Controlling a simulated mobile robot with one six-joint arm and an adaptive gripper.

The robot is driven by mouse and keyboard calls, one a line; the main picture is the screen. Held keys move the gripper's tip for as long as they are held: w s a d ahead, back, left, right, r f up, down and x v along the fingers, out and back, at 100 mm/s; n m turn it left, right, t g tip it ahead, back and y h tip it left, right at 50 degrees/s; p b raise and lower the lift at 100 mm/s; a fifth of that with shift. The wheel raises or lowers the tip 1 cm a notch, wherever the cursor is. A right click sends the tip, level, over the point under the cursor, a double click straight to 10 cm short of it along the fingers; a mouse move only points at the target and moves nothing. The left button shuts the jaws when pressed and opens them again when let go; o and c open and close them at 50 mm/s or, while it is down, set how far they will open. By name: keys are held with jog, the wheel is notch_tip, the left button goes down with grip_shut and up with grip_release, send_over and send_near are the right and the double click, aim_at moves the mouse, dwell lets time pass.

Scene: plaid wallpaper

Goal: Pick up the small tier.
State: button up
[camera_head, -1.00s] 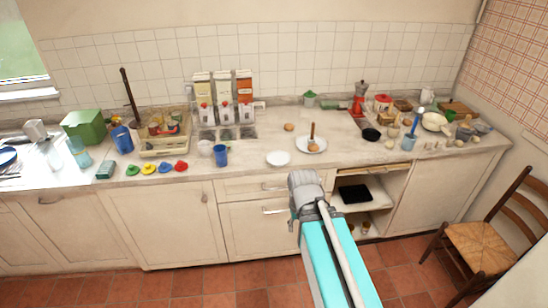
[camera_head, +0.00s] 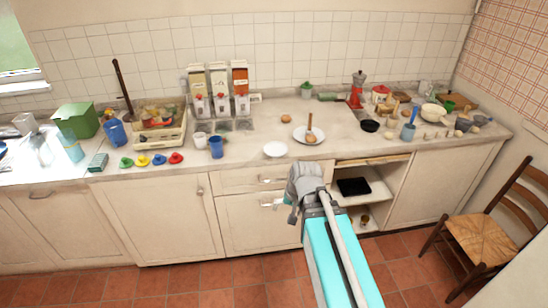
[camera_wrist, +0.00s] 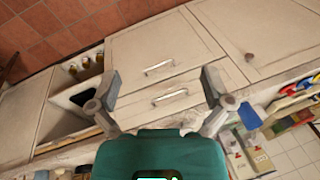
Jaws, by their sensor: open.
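I cannot tell for certain which thing is the small tier. A white plate (camera_head: 299,137) on the counter bears a round brown piece with an upright brown stick (camera_head: 309,122); a plain white plate (camera_head: 275,149) lies in front of it to the left. My gripper (camera_wrist: 160,78) is open and empty in the wrist view, its two fingers spread before the cabinet fronts. In the head view my arm reaches toward the drawers, below and in front of the counter edge; the fingers are mostly hidden there by my wrist.
The counter (camera_head: 250,165) is crowded. Several coloured small things (camera_head: 160,159), a blue cup (camera_head: 216,147) and a wooden tray (camera_head: 168,145) stand left. A red moka pot (camera_head: 356,90) and bowls (camera_head: 433,113) stand right. A chair (camera_head: 482,238) is at the right; floor is clear.

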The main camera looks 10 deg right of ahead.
jog(key=w+a+f+m+t+y+b, duration=0.3)
jog(key=w+f+m+t+b, duration=0.15)
jog(key=w+b, duration=0.35)
jog(key=m+t+b, duration=1.1)
jog(key=m+b, duration=0.6)
jog(key=m, duration=0.8)
send_near(280, 161)
notch_tip(280, 161, up, 3)
jog(key=s+a, duration=0.2)
jog(key=shift+w+d+f+m+h, duration=0.15)
jog(key=shift+d+m+h, duration=0.25)
jog(key=shift+h, duration=0.1)
jog(key=shift+x, duration=4.15)
jog(key=shift+w, duration=0.1)
